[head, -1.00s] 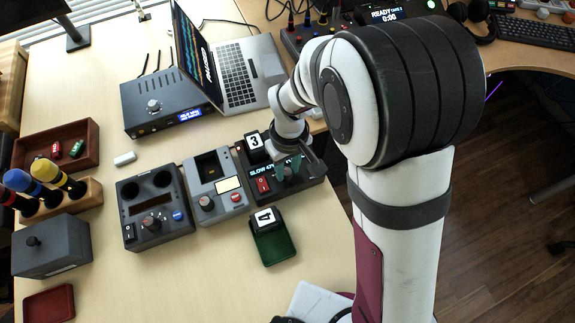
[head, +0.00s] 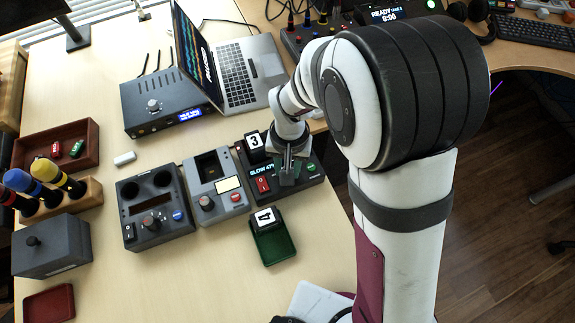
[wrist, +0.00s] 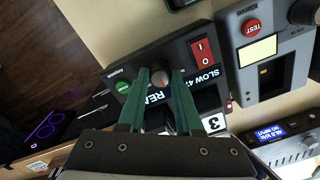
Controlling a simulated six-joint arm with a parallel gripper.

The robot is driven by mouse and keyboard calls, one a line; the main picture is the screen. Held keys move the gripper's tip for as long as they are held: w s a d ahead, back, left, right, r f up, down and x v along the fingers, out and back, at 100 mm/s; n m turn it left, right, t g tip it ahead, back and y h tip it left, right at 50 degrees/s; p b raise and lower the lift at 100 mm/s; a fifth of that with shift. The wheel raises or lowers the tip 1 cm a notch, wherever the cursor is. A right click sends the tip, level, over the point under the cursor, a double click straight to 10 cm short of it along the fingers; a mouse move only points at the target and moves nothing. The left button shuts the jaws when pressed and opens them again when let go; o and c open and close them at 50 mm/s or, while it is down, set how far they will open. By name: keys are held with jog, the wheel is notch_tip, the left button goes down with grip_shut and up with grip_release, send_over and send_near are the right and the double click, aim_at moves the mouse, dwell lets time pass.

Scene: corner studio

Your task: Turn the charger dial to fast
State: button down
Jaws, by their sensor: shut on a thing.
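The charger (head: 262,190) is a dark box on the table with a lit display that reads SLOW, a red rocker switch (head: 263,184) and a green button (wrist: 123,87). Its dial (wrist: 160,78) is a round knob with a light pointer mark, seen in the wrist view between my fingertips. My gripper (head: 287,178) is over the charger's right part and points down. In the wrist view my gripper (wrist: 160,82) has its two green fingers on either side of the dial, shut on it. In the head view the gripper hides the dial.
A grey tester (head: 216,187) with a red button stands directly left of the charger. A green tray marked 4 (head: 273,245) lies in front. A laptop (head: 240,75) and an amplifier-like box (head: 165,103) stand behind. The table's right edge is near.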

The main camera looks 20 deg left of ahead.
dwell(0.3)
jog(key=c, duration=0.6)
grip_release()
jog(key=r, duration=1.6)
jog(key=shift+d, duration=0.2)
jog(key=shift+f, duration=0.1)
jog(key=s+d+r+m, duration=0.2)
jog(key=s+d+m, duration=0.2)
jog(key=d, duration=0.8)
jog(key=s+d+m, duration=0.1)
jog(key=s+d, duration=0.1)
jog(key=s, duration=0.1)
jog(key=s+d+f+m+y, duration=0.1)
jog(key=s+d+m, duration=0.1)
jog(key=s, duration=0.1)
jog(key=s+d+f+m, duration=0.1)
jog(key=s+d, duration=0.2)
jog(key=s, duration=0.1)
jog(key=shift+f+y, duration=0.2)
jog(key=shift+y, duration=0.1)
